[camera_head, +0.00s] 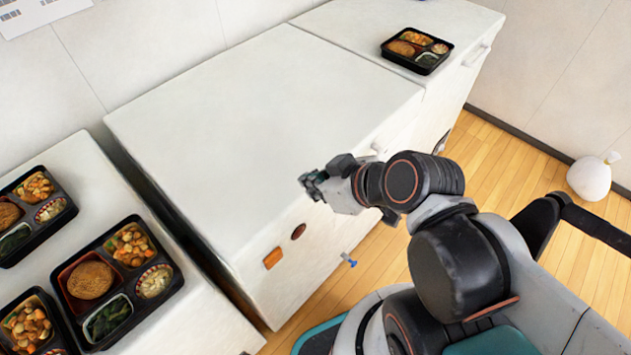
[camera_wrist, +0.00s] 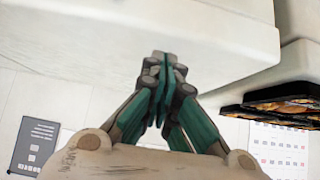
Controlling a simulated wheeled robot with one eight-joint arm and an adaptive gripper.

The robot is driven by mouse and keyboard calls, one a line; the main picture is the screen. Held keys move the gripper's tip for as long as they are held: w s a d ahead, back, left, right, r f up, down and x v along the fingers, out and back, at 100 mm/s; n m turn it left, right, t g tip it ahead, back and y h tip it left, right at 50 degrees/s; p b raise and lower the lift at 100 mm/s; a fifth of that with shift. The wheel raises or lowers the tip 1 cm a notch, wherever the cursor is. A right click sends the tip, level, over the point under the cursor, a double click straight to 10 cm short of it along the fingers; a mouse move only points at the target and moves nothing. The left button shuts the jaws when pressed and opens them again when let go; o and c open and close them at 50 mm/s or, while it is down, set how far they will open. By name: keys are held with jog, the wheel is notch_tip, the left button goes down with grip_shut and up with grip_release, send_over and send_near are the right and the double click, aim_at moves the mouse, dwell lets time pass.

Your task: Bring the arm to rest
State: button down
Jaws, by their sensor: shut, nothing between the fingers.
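My gripper (camera_head: 312,184) is at the front edge of the white middle cabinet (camera_head: 250,110) in the head view. In the wrist view my gripper (camera_wrist: 160,72) shows its teal fingers together, with nothing between them. My arm bends in from the right side of the head view. A white surface with an edge (camera_wrist: 150,30) lies beyond the fingers in the wrist view. Whether the gripper touches the cabinet, I cannot tell.
Bento trays (camera_head: 170,280) stand on the white counter (camera_head: 225,325) at left. Another bento tray (camera_head: 395,50) stands on the far right cabinet. A white bag (camera_head: 590,178) lies on the wooden floor (camera_head: 500,150). The middle cabinet's top is clear.

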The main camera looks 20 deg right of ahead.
jog(key=shift+s+r, duration=0.15)
jog(key=shift+r, duration=0.1)
jog(key=shift+d, duration=0.1)
jog(key=w+d+r+m+g+h, duration=0.1)
jog(key=w+d+r+m+h, duration=0.2)
jog(key=r, duration=0.3)
jog(key=shift+w+d+m, duration=0.3)
jog(key=shift+d+m, duration=0.05)
jog(key=shift+m, duration=0.35)
dwell(0.4)
